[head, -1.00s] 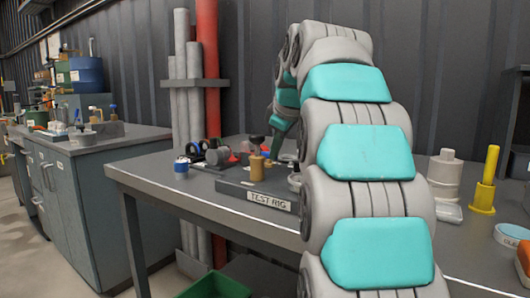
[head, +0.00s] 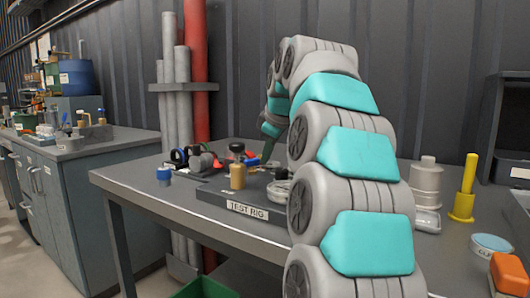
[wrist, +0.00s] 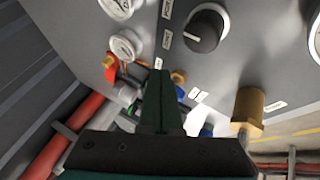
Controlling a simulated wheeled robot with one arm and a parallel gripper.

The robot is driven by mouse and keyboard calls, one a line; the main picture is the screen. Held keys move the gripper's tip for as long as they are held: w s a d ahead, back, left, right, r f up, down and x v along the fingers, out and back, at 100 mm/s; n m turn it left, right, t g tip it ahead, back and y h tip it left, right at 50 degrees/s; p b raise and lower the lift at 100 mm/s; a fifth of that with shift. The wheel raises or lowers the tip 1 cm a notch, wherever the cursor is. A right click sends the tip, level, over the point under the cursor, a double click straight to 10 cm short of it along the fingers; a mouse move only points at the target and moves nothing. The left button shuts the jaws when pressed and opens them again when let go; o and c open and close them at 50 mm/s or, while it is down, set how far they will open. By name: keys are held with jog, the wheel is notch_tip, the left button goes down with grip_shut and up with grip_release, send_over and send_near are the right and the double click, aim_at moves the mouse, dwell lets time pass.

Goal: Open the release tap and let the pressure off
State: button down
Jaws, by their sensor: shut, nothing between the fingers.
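The test rig (head: 245,208), a grey block with a "TEST RIG" label, sits on the table. On it stand a brass cylinder (head: 238,176) with a dark knob on top and a pale round dial (head: 278,190). In the wrist view the rig shows a black knob (wrist: 205,28), gauges (wrist: 126,45), a brass fitting (wrist: 247,110) and a small red handle (wrist: 109,68). Which one is the release tap I cannot tell; the labels are unreadable. My gripper (wrist: 158,100) is shut and empty, between the red handle and the brass fitting. My arm hides part of the rig in the head view.
A grey canister (head: 426,178) and a yellow post (head: 465,188) stand on the right of the table (head: 130,185). Grey and red pipes (head: 196,100) rise behind. A green bin (head: 212,288) is below.

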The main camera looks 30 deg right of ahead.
jog(key=shift+w+d+r+n+y+p, duration=0.15)
jog(key=shift+n+y+p, duration=0.1)
jog(key=shift+n, duration=0.2)
jog(key=shift+w+d+n+y+p, duration=0.15)
jog(key=shift+n+y, duration=0.1)
jog(key=shift+n, duration=0.2)
jog(key=shift+w, duration=0.1)
jog(key=shift+d, duration=0.1)
dwell(1.1)
